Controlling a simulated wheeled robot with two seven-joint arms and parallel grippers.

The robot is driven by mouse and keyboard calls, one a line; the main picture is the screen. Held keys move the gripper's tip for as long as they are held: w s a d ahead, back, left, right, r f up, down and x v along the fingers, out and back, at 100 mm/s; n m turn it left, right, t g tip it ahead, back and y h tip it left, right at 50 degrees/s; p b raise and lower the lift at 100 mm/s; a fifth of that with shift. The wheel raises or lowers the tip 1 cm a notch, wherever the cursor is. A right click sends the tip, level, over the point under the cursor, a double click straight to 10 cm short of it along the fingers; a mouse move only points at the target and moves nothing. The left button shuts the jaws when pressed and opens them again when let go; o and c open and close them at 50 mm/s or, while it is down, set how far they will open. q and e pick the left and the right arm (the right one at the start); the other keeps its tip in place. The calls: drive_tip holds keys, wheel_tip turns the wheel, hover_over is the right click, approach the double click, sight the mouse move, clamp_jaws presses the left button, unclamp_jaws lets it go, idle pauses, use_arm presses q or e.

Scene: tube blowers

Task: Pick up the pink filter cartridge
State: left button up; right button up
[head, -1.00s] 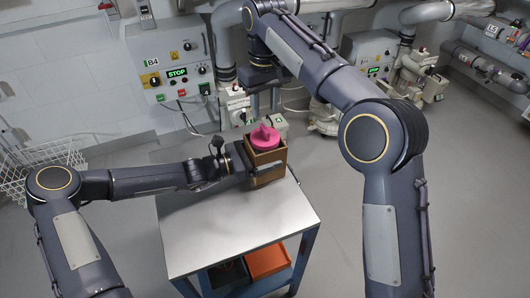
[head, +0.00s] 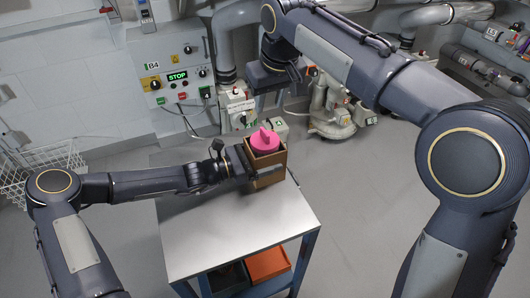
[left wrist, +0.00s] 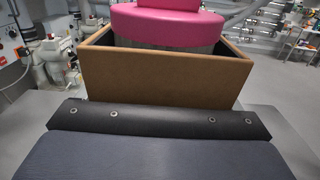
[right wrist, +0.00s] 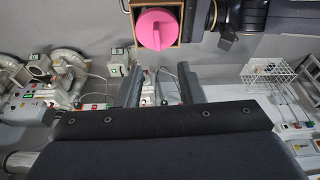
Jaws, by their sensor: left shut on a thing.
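The pink filter cartridge (head: 264,140) sits in an open-topped brown box (head: 270,160) on the table, its round top and grip ridge above the rim. My left gripper (head: 252,162) is shut on the box from its left side; the left wrist view shows the box wall (left wrist: 165,80) close ahead, with the cartridge (left wrist: 168,25) behind it. My right gripper (head: 272,85) hangs above and behind the box, apart from the cartridge. In the right wrist view its two fingers (right wrist: 160,75) are spread and empty, with the cartridge (right wrist: 157,28) beyond them. The cartridge's lower part is hidden by the box.
The table (head: 235,225) has a clear top in front of the box. An orange bin (head: 268,264) is on the shelf below. A wall control panel B4 (head: 172,68) with pipes stands behind. A white wire basket (head: 45,165) is at the left.

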sight(265, 132)
drive_tip(key=x, duration=1.1)
drive_tip(key=shift+w+d+f, duration=0.15)
drive_tip(key=shift+d+f, duration=0.05)
drive_tip(key=shift+f, duration=0.2)
clamp_jaws()
